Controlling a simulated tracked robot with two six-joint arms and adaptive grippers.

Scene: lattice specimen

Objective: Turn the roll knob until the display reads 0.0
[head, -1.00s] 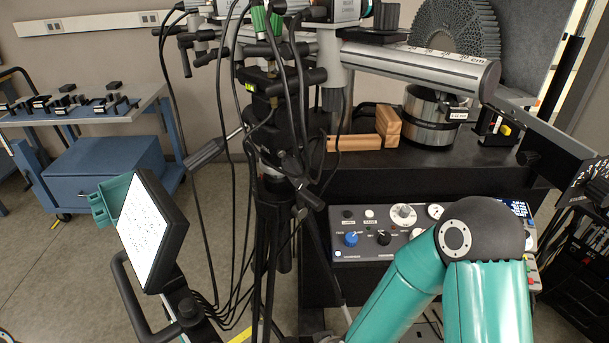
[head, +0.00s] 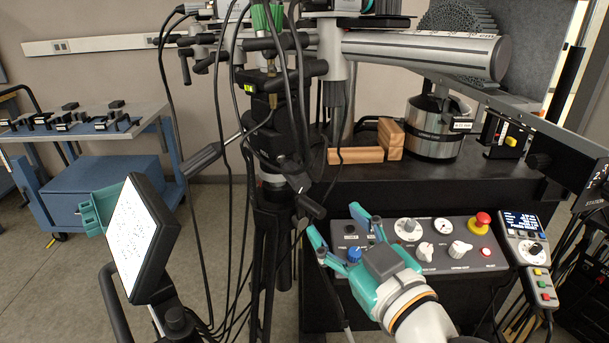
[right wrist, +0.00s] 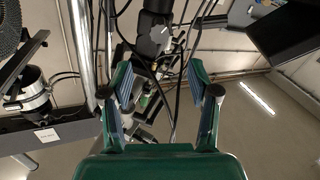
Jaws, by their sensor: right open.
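My right gripper (head: 338,228) is open, with its two teal fingers apart and nothing between them. In the head view it is in front of the left part of the control panel, right of the tripod column. The right wrist view shows its fingers (right wrist: 160,88) spread, with a dark mechanism and a grey knob (right wrist: 157,34) beyond them, apart from them. The tripod head (head: 268,112) is black, with levers and a small yellow-green lit spot (head: 249,88). I cannot tell which knob is the roll knob, and no reading is legible.
The control panel (head: 455,265) carries several knobs, including a blue one (head: 354,254), and a red emergency button (head: 482,221). A pendant (head: 524,225) with a lit screen is at right. Black cables hang around the tripod.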

